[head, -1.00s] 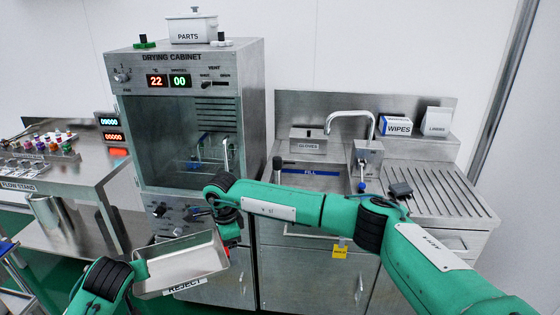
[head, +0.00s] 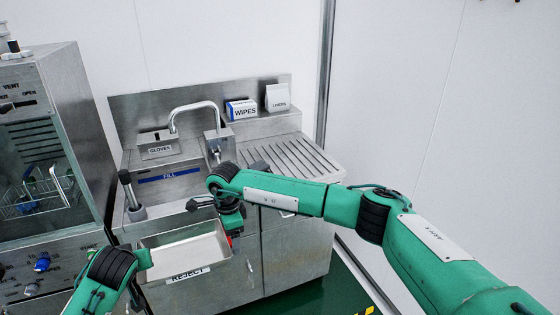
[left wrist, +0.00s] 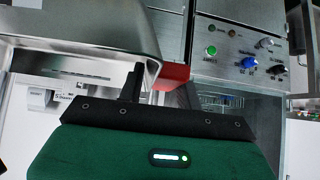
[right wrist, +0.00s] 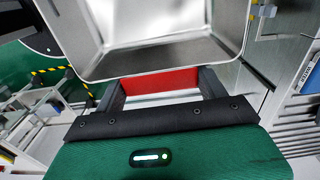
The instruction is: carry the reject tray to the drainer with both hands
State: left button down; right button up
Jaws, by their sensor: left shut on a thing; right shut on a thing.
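The reject tray (head: 190,273), a shallow metal tray with a REJECT label on its front, is held between my two grippers in the head view, in front of the sink cabinet. It looks empty and roughly level. My left gripper (left wrist: 158,88) is shut on its red handle (left wrist: 172,76) at one end. My right gripper (right wrist: 162,88) is shut on the red handle at the other end; the tray's inside shows in the right wrist view (right wrist: 160,52). The drainer (head: 300,160), a ridged metal board, lies right of the sink, beyond my right arm.
The sink (head: 165,195) with its faucet (head: 193,107) lies behind the tray. A wipes box (head: 242,110) and liners box (head: 278,97) stand on the back ledge. The drying cabinet (head: 75,140) is at left.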

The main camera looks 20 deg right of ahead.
aim_at(300, 159)
jog(key=i+l+z, duration=0.5)
jog(key=i+l, duration=0.45)
jog(key=i, duration=0.2)
jog(key=i+l, duration=0.5)
jog(key=i, duration=0.15)
